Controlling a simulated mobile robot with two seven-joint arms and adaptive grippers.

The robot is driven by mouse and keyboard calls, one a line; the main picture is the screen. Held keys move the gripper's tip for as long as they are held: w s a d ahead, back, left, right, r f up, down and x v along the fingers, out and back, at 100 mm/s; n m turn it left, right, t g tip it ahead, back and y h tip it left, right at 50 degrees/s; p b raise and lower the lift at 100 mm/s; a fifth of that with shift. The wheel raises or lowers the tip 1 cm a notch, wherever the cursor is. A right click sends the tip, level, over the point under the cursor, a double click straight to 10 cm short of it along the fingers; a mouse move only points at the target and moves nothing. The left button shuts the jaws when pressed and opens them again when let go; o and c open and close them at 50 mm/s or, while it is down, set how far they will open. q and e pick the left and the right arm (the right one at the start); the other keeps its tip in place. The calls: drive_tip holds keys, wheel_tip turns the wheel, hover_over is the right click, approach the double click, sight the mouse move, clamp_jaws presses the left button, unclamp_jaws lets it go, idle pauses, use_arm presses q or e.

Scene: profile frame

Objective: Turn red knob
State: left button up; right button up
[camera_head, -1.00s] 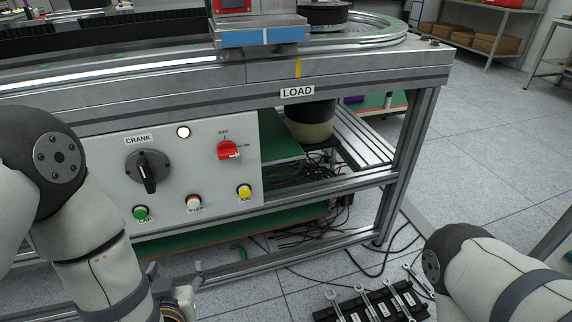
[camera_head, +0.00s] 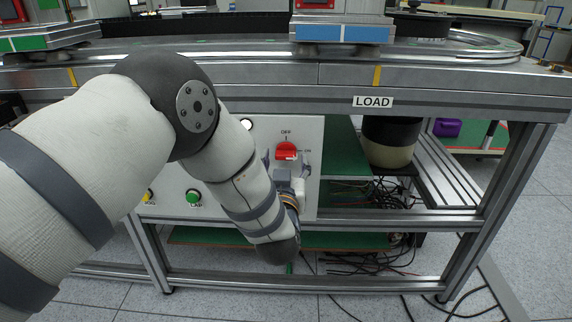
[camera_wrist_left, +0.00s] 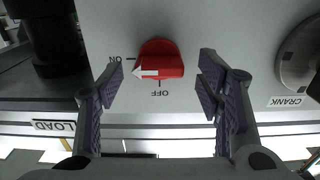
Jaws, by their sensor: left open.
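The red knob (camera_head: 286,151) sits on the light grey control panel (camera_head: 228,160), below an OFF label and left of an ON label. In the left wrist view the picture is upside down, and the red knob (camera_wrist_left: 160,58) lies between the fingers. Its white arrow points left, towards the ON mark. My left gripper (camera_head: 287,168) is at the panel just below the knob in the head view. In the wrist view the left gripper (camera_wrist_left: 160,84) is open, one finger on each side of the knob, apart from it. My right gripper is not in view.
A green button (camera_head: 193,196) is left of my forearm. The dark crank dial (camera_wrist_left: 302,55) shows at the right in the wrist view. The bench's metal edge (camera_head: 340,101) with its LOAD label runs above the panel. Cables (camera_head: 365,262) lie below.

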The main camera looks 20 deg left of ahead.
use_arm(q)
drive_tip(key=shift+w, duration=0.35)
drive_tip(key=shift+c, duration=0.2)
drive_tip(key=c, duration=1.1)
